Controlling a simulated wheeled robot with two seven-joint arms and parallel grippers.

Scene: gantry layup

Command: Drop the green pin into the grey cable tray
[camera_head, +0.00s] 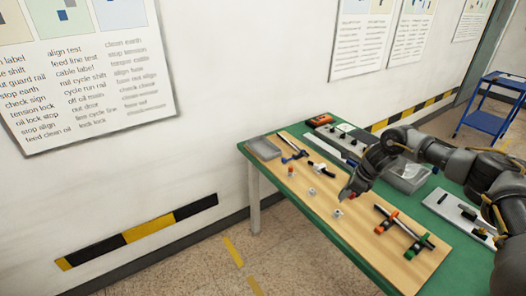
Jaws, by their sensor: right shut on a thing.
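My right gripper (347,194) reaches in from the right and points down over the wooden board. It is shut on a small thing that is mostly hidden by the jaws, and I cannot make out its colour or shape. I cannot make out a separate green pin elsewhere. A shallow grey tray (264,148) lies at the far left end of the table, well away from the right gripper. My left gripper is not in view.
The wooden board (328,222) lies on a green table (353,254). A grey plate with black knobs (346,133) lies behind. A blue cart (488,118) stands far right.

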